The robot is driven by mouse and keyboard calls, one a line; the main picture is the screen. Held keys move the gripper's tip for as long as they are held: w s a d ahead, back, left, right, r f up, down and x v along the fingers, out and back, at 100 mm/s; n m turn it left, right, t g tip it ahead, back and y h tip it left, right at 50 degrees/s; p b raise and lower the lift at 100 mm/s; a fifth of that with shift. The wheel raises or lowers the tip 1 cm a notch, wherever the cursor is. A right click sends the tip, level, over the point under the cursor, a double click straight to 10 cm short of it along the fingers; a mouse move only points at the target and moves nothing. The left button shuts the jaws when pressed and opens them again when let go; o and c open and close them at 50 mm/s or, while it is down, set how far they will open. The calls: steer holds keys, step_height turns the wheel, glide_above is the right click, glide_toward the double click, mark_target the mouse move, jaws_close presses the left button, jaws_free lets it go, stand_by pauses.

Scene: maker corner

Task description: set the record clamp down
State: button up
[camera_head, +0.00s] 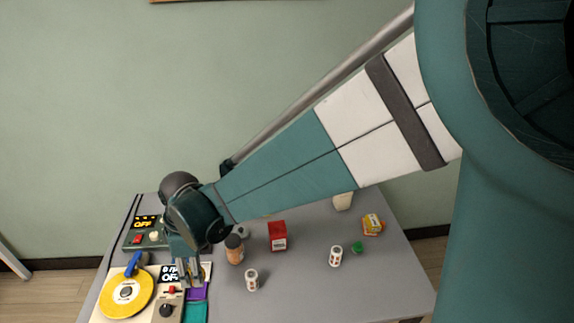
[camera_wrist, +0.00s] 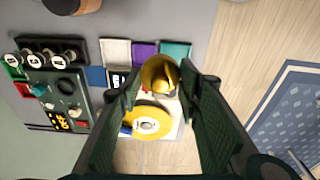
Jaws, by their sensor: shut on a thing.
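My gripper (camera_head: 188,274) reaches down over the right part of the turntable in the head view. In the wrist view my gripper (camera_wrist: 161,80) is shut on a gold, rounded record clamp (camera_wrist: 160,72) between its fingertips. I cannot make the clamp out in the head view. The turntable has a cream body (camera_head: 105,273) and carries a yellow record (camera_head: 126,294) with a pale centre. In the wrist view the record (camera_wrist: 150,122) lies just below the clamp and is partly hidden by the fingers. A blue part (camera_head: 133,262) stands at the record's back edge.
A dark green box with an OFF display (camera_head: 146,222) stands behind the turntable. Purple (camera_head: 198,291) and teal (camera_head: 194,311) squares lie right of it. A brown jar (camera_head: 235,250), red box (camera_head: 278,237) and white cylinder (camera_head: 252,281) stand further right. The front right table is clear.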

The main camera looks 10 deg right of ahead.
steer(key=w+d+m, duration=0.3)
steer(key=w+d, duration=0.3)
steer(key=d, duration=0.2)
steer(key=w+d+m, duration=0.3)
steer(key=w+d, duration=0.2)
steer(key=d, duration=0.3)
steer(key=w+d+m+t, duration=0.1)
steer(key=w+d+m, duration=0.2)
steer(key=w+d, duration=0.3)
steer(key=shift+w+d, duration=0.15)
steer(key=shift+d, duration=0.55)
steer(key=shift+w+d, duration=0.15)
steer(key=shift+d, duration=0.5)
steer(key=w+d+m+h, duration=0.15)
steer(key=d+m, duration=0.25)
steer(key=d, duration=0.8)
steer(key=w+d+m, duration=0.3)
steer(key=d, duration=0.9)
steer(key=f, duration=0.5)
steer(key=shift+w+d+f, duration=0.15)
steer(key=shift+w+d, duration=0.1)
steer(key=shift+d, duration=0.15)
steer(key=shift+f+b, duration=0.45)
steer(key=shift+f, duration=2.65)
steer(key=shift+f, duration=0.1)
